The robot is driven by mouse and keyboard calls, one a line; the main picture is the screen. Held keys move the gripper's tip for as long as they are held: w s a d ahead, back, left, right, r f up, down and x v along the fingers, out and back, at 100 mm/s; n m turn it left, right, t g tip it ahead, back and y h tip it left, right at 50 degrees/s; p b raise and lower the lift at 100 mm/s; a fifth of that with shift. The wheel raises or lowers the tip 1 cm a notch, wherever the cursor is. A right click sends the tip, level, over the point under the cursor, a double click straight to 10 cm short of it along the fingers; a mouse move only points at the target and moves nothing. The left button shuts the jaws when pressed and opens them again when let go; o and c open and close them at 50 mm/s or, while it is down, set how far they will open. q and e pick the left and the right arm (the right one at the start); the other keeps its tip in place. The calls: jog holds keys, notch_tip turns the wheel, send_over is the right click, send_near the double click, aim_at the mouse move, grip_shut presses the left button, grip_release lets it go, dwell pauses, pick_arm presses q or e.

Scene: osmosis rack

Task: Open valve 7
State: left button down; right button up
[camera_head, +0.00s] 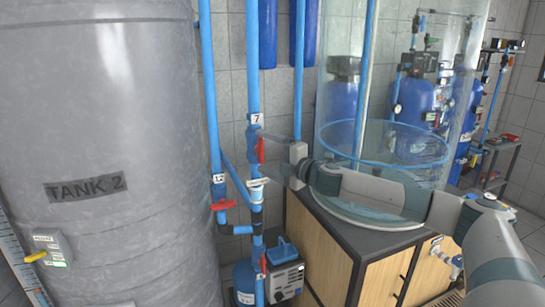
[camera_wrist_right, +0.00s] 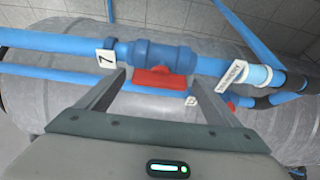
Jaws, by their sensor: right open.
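Valve 7 is on a vertical blue pipe, under a white tag marked 7 (camera_head: 256,119). Its red handle (camera_head: 261,150) stands upright, in line with the pipe. In the right wrist view the tag (camera_wrist_right: 106,57) is left of the blue valve body (camera_wrist_right: 158,55), and the red handle (camera_wrist_right: 163,79) lies along the pipe. My right gripper (camera_head: 272,153) reaches in from the right, close in front of the handle. Its open fingers (camera_wrist_right: 156,82) show on either side of the handle; I cannot tell whether they touch it. My left gripper is not in view.
The grey tank 2 (camera_head: 100,120) fills the left. Valve 12's red handle (camera_head: 223,205) is lower left of valve 7. A pump (camera_head: 284,270) stands below. A clear cylinder (camera_head: 340,120) stands on a wooden cabinet (camera_head: 330,240) to the right, behind my arm.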

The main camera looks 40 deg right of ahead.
jog(key=shift+s, duration=0.15)
jog(key=s+d+b, duration=0.2)
jog(key=s+b, duration=1.3)
jog(key=s, duration=0.2)
jog(key=shift+d, duration=0.35)
